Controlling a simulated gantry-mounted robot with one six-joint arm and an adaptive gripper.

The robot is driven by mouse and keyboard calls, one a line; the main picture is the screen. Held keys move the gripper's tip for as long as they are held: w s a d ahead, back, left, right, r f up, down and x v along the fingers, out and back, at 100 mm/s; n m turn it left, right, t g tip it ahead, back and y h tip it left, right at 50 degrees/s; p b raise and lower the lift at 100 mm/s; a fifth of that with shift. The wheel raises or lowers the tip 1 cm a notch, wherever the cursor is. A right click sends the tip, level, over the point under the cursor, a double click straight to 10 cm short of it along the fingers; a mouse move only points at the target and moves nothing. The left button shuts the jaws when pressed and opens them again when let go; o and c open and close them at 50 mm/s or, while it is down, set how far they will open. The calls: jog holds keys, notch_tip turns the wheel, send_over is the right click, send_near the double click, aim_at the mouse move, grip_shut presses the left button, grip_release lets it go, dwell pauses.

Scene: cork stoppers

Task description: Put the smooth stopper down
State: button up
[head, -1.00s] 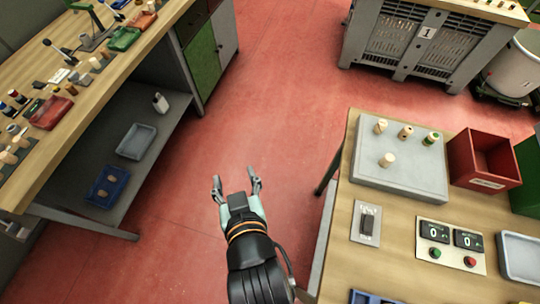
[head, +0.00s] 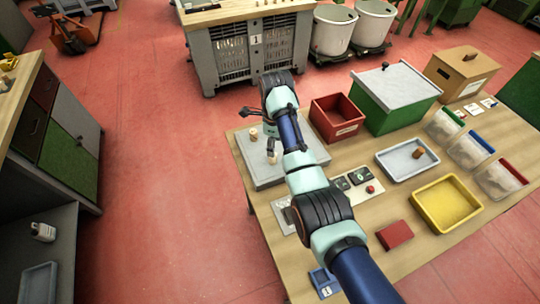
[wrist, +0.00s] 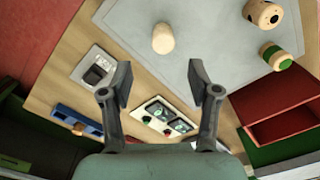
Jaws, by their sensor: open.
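A plain pale cork stopper (wrist: 163,38) stands on the grey board (wrist: 215,85) in the wrist view, ahead of my fingertips and apart from them. My gripper (wrist: 162,83) is open, with nothing between its fingers. Near the board's upper right are a stopper with dark holes (wrist: 263,14) and a green-banded stopper (wrist: 277,57). In the head view a pale stopper (head: 253,133) shows at the board's left and another (head: 271,158) below it.
A red bin (head: 337,118) stands right of the board, beside a green box with a grey lid (head: 395,95). A switch (wrist: 97,68) and a counter panel (wrist: 160,115) lie in front. A grey tray (head: 407,160) holds a brown stopper (head: 418,152). A yellow tray (head: 446,203) is farther right.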

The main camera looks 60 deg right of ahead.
jog(key=shift+s+d, duration=0.1)
jog(key=shift+s, duration=0.1)
jog(key=shift+w+f+b, duration=0.1)
jog(key=shift+f+b, duration=0.2)
jog(key=shift+f, duration=1.1)
jog(key=f, duration=0.1)
jog(key=f+b, duration=0.1)
jog(key=f, duration=0.3)
jog(key=shift+w+d+f+b, duration=0.1)
jog(key=shift+w+b, duration=0.15)
jog(key=shift+b, duration=0.15)
jog(key=c, duration=0.9)
notch_tip(320, 180, up, 20)
jog(key=p, duration=0.8)
jog(key=shift+p, duration=0.4)
